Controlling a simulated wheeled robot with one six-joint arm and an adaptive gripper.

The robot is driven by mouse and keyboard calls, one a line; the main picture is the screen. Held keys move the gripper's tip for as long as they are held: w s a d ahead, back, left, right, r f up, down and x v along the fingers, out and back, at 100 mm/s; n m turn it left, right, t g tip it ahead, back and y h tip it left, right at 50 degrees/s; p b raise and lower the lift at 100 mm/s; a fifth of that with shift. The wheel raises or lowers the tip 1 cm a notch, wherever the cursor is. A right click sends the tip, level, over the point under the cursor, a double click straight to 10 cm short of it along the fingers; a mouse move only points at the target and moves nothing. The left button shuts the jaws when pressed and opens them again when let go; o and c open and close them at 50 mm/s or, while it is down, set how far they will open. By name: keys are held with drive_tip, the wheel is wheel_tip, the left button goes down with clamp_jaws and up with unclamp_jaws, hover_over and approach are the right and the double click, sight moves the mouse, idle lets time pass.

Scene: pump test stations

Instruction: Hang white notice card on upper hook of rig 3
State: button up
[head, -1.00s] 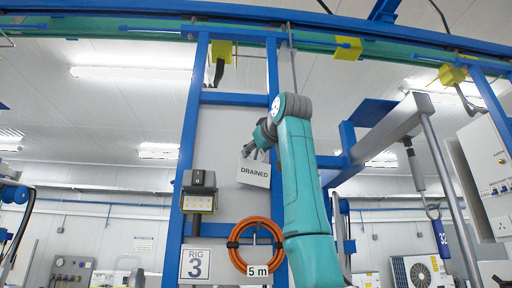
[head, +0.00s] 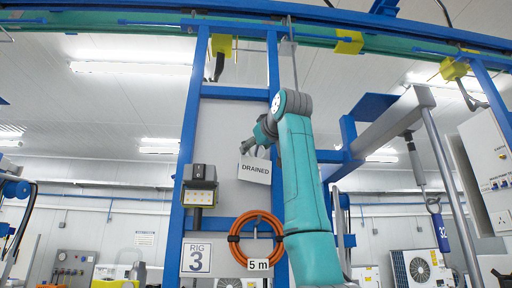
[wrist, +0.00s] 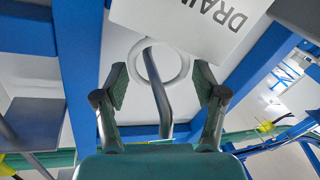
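The white notice card (head: 254,170), lettered "DRAINED", is slightly tilted in front of the grey panel of rig 3 in the head view. In the wrist view the card (wrist: 195,22) is at the top, with its white ring (wrist: 184,70) below it. A bent grey hook rod (wrist: 160,100) runs across the ring's opening; I cannot tell if the ring rests on it. My gripper (wrist: 162,86) is open, with one finger on each side of the ring and apart from it. In the head view my gripper (head: 254,144) is just above the card, and the hook is hidden.
The "RIG 3" sign (head: 196,258) is low on the blue frame (head: 190,130). A yellow-faced box (head: 199,186) is left of the card. An orange hose coil (head: 232,240) with a "5 m" tag hangs below. A grey beam assembly (head: 400,120) stands to the right.

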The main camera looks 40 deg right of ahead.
idle(0.3)
drive_tip(key=v, duration=1.2)
